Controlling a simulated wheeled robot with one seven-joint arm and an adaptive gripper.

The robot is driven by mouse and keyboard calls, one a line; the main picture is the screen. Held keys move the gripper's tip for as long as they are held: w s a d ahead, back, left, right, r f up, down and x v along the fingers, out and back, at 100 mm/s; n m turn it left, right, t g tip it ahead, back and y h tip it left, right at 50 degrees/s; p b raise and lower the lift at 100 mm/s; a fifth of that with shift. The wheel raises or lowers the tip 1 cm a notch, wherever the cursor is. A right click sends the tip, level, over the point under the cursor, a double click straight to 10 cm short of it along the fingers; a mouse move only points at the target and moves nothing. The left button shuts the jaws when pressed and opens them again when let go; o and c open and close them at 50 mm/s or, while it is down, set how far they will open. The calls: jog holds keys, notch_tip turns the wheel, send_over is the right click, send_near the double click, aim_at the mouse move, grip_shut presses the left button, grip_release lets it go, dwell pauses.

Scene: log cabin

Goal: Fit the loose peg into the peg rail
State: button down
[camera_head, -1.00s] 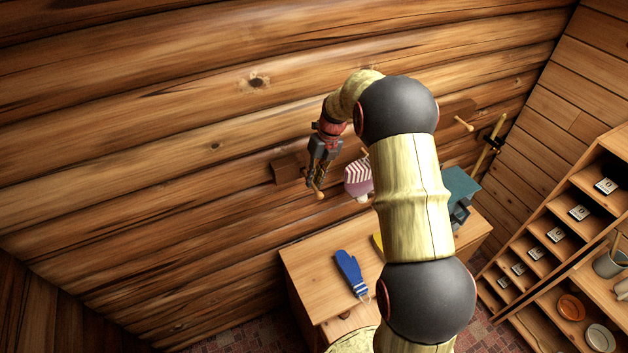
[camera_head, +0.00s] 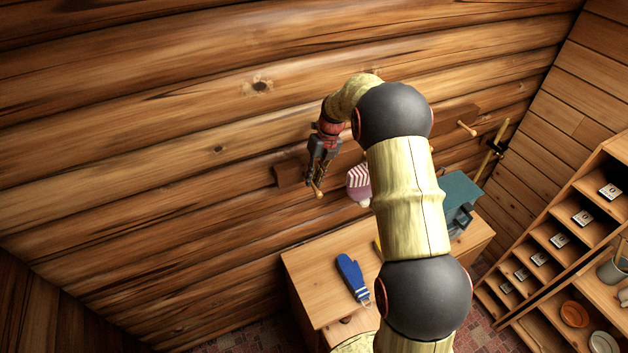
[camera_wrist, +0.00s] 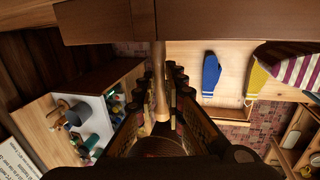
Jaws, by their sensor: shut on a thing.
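My gripper (camera_wrist: 162,95) is shut on the loose peg (camera_wrist: 160,105), a pale wooden peg with a flared end. In the wrist view the peg's narrow end points at the brown peg rail (camera_wrist: 230,22) and meets its edge in the picture. I cannot tell whether it is inside a hole. In the head view my gripper (camera_head: 318,180) hangs in front of the rail's left part (camera_head: 288,174), with the peg's end (camera_head: 319,192) showing below the fingers. My arm hides the rail's middle.
Another peg (camera_head: 466,128) sticks out at the rail's right. A striped hat (camera_head: 358,182) hangs close to the right of my gripper. Below is a wooden cabinet (camera_head: 312,262) with a blue mitten (camera_head: 352,277). Shelves (camera_head: 585,235) stand at the right.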

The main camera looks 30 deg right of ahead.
jog(key=shift+w, duration=0.3)
jog(key=shift+s, duration=0.15)
jog(key=shift+s, duration=1.2)
jog(key=shift+w, duration=1.3)
dwell(0.9)
jog(key=c, duration=1.8)
grip_release()
jog(key=v, duration=1.2)
jog(key=shift+w, duration=0.1)
jog(key=shift+c, duration=0.6)
